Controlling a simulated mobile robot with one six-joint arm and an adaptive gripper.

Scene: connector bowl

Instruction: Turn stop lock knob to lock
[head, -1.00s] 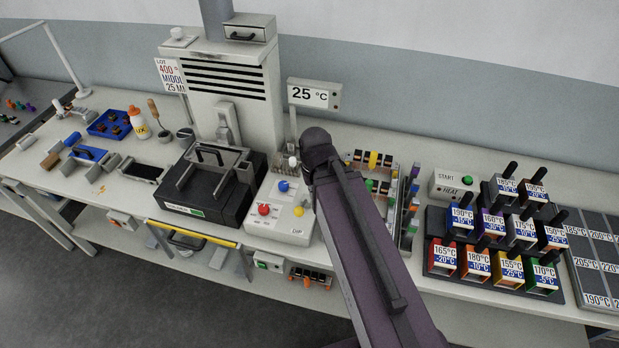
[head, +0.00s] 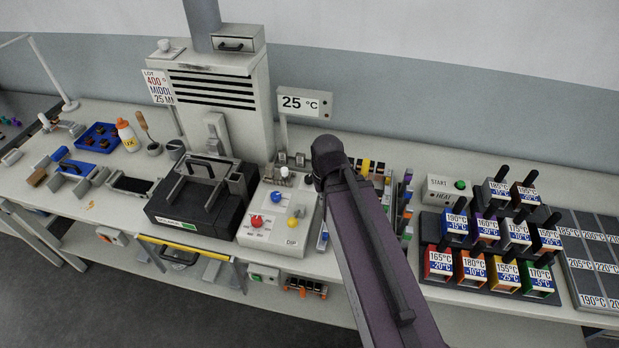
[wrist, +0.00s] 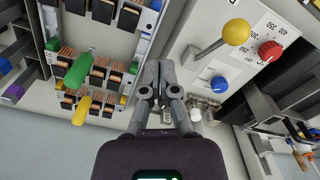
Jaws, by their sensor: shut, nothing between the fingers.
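The control box (head: 278,238) has a red knob (head: 256,221), a blue knob (head: 276,197), a yellow knob (head: 294,223) and a small white knob (head: 284,171) at its back. No readable label shows which knob is the stop lock. In the wrist view my gripper (wrist: 160,72) is shut and empty, beside the box and apart from its knobs. The white knob (wrist: 196,114), blue knob (wrist: 221,84), red knob (wrist: 270,50) and yellow ball on a lever (wrist: 236,31) lie to its right. In the head view my arm hides the gripper.
A rack of coloured connector parts (wrist: 93,70) lies close left of my gripper. A black heater base (head: 195,208) stands left of the control box. Labelled coloured blocks (head: 488,262) and a START box (head: 449,190) stand right. A 25 °C display (head: 303,102) rises behind.

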